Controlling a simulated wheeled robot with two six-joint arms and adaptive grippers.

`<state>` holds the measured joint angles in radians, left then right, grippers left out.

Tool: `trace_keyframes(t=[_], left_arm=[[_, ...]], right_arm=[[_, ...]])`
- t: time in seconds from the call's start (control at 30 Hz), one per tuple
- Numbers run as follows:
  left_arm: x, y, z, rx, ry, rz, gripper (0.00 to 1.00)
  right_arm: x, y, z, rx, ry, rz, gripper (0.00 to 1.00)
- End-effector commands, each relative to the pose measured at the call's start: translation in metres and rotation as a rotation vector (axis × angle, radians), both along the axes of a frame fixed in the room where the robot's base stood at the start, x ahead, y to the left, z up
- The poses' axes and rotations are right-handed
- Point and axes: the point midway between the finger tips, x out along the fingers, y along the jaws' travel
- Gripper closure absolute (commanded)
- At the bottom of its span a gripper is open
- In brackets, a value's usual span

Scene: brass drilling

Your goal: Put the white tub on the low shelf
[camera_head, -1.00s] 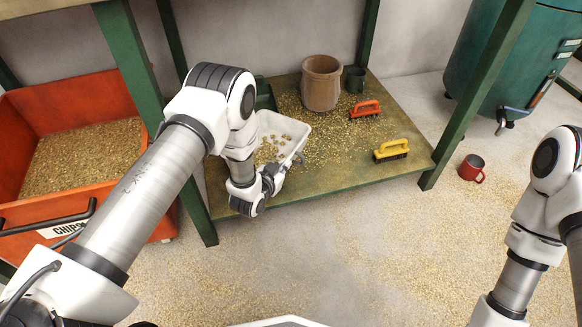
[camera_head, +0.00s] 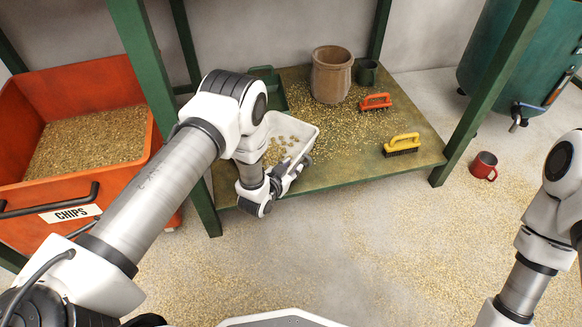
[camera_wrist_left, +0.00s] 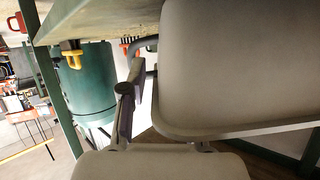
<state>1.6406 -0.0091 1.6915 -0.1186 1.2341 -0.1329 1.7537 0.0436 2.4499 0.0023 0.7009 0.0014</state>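The white tub (camera_head: 305,128) holds several small brass pieces. It is over the front left part of the low shelf (camera_head: 345,178), inside the green frame; I cannot tell whether its base touches the board. My left gripper (camera_head: 300,166) is at the tub's near right rim, partly hidden by its own wrist, and looks shut on it. In the left wrist view the tub's pale wall (camera_wrist_left: 235,65) fills the upper right, with the dark gripper fingers (camera_wrist_left: 128,98) at its edge. My right arm shows at the right edge; its gripper is out of view.
An orange chip bin (camera_head: 125,195) stands left, a red mug (camera_head: 484,165) on the floor right.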

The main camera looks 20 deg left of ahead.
Motion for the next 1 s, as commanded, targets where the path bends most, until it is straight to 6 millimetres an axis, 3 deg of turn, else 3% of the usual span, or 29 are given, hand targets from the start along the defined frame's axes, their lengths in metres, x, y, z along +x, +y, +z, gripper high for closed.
trace_keyframes(t=[0.17,0.4,0.53,0.87,0.97,1.0], left_arm=[[-0.015,0.002,0.013,0.0,0.003,0.001,0.69],[-0.072,0.01,0.039,0.0,0.006,0.001,0.69],[-0.097,0.013,0.046,-0.001,0.004,0.001,0.69],[-0.116,0.015,0.045,-0.002,0.032,0.005,0.69],[-0.151,0.019,0.028,-0.008,0.242,0.037,0.69],[-0.179,0.022,0.019,-0.013,0.381,0.062,0.69]], right_arm=[[-0.001,0.0,0.016,0.0,0.002,0.002,1.0],[-0.002,0.001,0.053,0.001,0.005,0.007,1.0],[-0.002,0.001,0.065,0.001,0.005,0.007,1.0],[-0.002,0.001,0.067,0.001,0.005,0.007,1.0],[-0.002,0.001,0.067,0.001,0.005,0.007,1.0],[-0.002,0.001,0.067,0.001,0.005,0.007,1.0]])
